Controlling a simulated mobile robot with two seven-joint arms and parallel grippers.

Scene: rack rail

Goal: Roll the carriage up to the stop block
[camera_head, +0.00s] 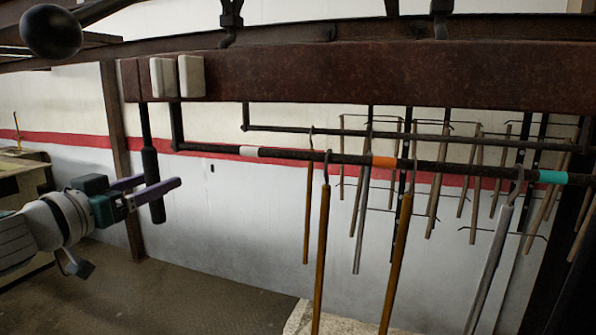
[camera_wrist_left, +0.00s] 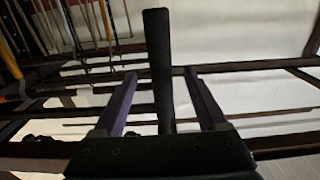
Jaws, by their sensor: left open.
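A rust-brown beam rail (camera_head: 400,75) runs across the top of the head view. Two pale blocks (camera_head: 190,76) sit side by side on its face near the left end; I cannot tell which part is the carriage and which the stop block. A dark handle with a thick grip (camera_head: 152,180) hangs down below this end. My left gripper (camera_head: 150,190), with purple fingers, is open around the grip. In the left wrist view the dark handle (camera_wrist_left: 160,60) stands between the two spread fingers, with gaps visible on both sides. My right gripper is not in view.
A dark bar (camera_head: 340,158) with white, orange and turquoise bands hangs below the beam and carries several hooked rods (camera_head: 320,240). More rods hang behind. A dark ball (camera_head: 51,31) is at the upper left. The floor (camera_head: 200,285) below my gripper looks clear.

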